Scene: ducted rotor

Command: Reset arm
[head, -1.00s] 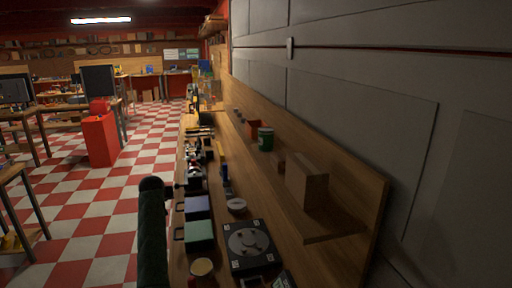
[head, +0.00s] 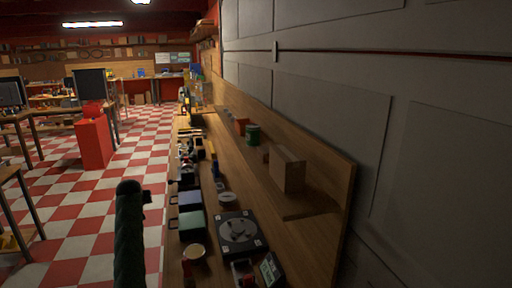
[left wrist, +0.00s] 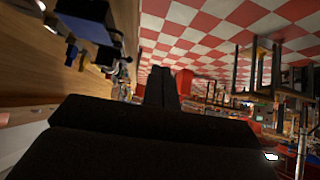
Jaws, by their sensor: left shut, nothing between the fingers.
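My left arm (head: 130,235) stands at the lower left of the head view, upright beside the bench's left edge, over the floor. In the left wrist view my left gripper (left wrist: 161,86) is shut, its dark fingers together with nothing held. It points past the bench edge, with the checkered floor beyond. My right gripper is in neither view. On the bench, a black square unit with a round grey disc (head: 238,230) lies flat, apart from my left arm.
The long wooden bench (head: 300,238) holds green and blue boxes (head: 192,221), a round tan-topped item (head: 194,252) and small tools. A raised shelf carries a cardboard box (head: 287,170) and a green can (head: 253,135). A red cabinet (head: 93,143) stands across the open floor.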

